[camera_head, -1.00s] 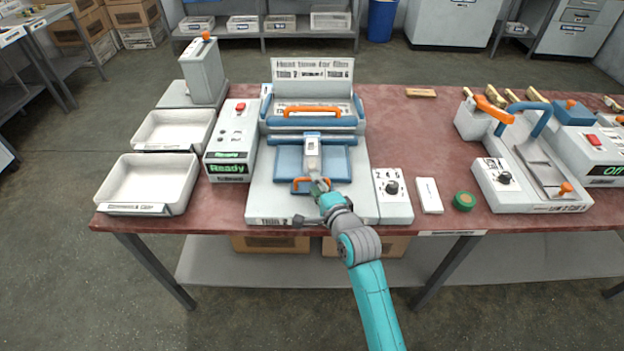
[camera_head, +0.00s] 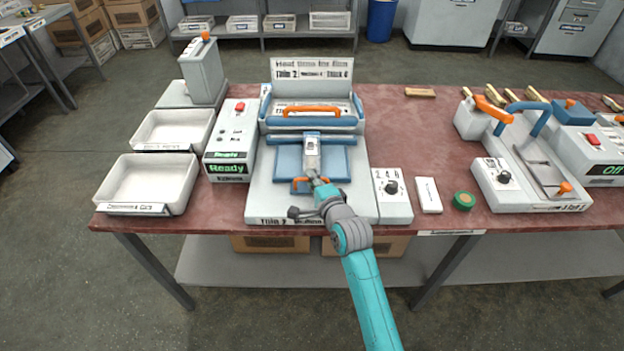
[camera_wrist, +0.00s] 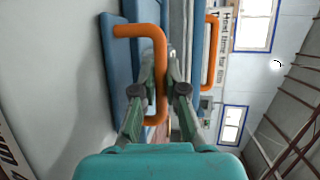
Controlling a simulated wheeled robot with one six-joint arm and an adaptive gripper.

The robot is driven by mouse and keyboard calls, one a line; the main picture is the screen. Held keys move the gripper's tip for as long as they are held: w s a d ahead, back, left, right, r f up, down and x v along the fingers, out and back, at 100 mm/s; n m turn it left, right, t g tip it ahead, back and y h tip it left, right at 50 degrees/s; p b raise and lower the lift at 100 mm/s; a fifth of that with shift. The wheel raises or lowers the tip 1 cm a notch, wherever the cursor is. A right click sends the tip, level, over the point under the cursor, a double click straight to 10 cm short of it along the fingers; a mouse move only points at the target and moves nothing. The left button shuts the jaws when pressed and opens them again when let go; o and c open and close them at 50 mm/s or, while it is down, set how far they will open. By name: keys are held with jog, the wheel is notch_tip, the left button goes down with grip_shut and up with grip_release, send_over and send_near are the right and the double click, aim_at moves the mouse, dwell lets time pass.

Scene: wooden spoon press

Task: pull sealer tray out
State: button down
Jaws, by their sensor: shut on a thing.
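The sealer (camera_head: 262,202) stands on the table with a blue tray (camera_head: 335,162) at its front. A pouch-like pale item (camera_head: 312,152) lies on the middle of the tray. The tray's orange front handle (camera_head: 299,184) also shows close up in the wrist view (camera_wrist: 140,31). My gripper (camera_head: 315,182) is at this handle; in the wrist view its two fingers (camera_wrist: 160,80) are shut around the handle's bar. The sealer's upper part has its own orange handle (camera_head: 312,109), behind the tray. My gripper hides part of the tray handle.
A control box showing "Ready" (camera_head: 229,169) stands left of the sealer, beside white bins (camera_head: 150,178). The table's front edge is close to the sealer.

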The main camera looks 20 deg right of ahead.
jog(key=s, duration=0.2)
jog(key=s+a, duration=0.1)
jog(key=s, duration=0.1)
jog(key=s+a, duration=0.1)
jog(key=s, duration=0.2)
jog(key=shift+a+f, duration=0.1)
jog(key=shift+a, duration=0.05)
jog(key=c, duration=1.2)
grip_release()
jog(key=v, duration=1.2)
